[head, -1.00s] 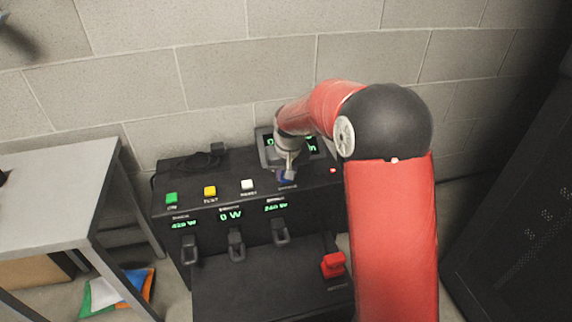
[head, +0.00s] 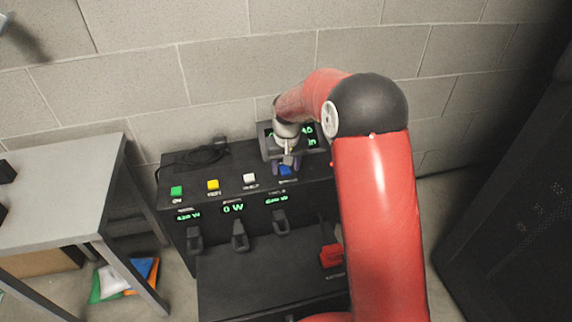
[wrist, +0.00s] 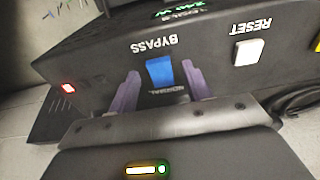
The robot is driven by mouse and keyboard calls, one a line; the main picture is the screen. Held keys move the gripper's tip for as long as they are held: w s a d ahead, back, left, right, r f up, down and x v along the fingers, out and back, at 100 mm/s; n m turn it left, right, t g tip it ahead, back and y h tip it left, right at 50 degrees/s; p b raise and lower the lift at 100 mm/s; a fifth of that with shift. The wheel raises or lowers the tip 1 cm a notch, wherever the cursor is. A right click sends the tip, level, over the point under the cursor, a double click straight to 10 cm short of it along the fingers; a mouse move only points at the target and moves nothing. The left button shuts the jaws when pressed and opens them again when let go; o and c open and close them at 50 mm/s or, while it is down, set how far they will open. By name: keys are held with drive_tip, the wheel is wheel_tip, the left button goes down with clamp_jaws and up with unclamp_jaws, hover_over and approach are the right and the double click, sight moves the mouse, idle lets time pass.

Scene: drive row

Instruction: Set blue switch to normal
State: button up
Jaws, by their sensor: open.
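The blue switch (wrist: 160,73) is a rocker on the black console top. In the wrist view it sits between the label BYPASS and a label reading NORMAL, which is partly hard to read. The blue switch also shows in the head view (head: 286,170), just in front of my gripper. My gripper (wrist: 159,84) is open, with its two purple fingers on either side of the blue switch. It holds nothing. I cannot tell whether the fingertips touch the console. In the head view my gripper (head: 285,167) points down at the console top.
Green (head: 176,191), yellow (head: 213,185) and white (head: 249,179) buttons stand left of the blue switch. A display (head: 309,133) is behind my gripper. Black levers and a red handle (head: 331,256) are on the front. A grey table (head: 60,190) stands at left.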

sight(287, 173)
wheel_tip(287, 173, up, 8)
drive_tip(key=shift+s+f, duration=0.15)
drive_tip(key=shift+s, duration=0.2)
drive_tip(key=shift+d, duration=0.1)
idle(0.3)
drive_tip(key=s+d+r+m+t, duration=0.1)
drive_tip(key=s+d+r, duration=0.2)
drive_tip(key=s+r, duration=0.35)
drive_tip(key=s+d+r+t, duration=0.1)
drive_tip(key=s+d+r, duration=0.25)
drive_tip(key=s, duration=0.55)
drive_tip(key=s+d+r+m+t, duration=0.1)
drive_tip(key=s+d+r, duration=0.25)
drive_tip(key=s, duration=0.45)
drive_tip(key=s+d+f+t, duration=0.1)
drive_tip(key=s+f, duration=0.1)
drive_tip(key=s, duration=0.7)
drive_tip(key=shift+d+f, duration=0.15)
drive_tip(key=shift+d, duration=0.2)
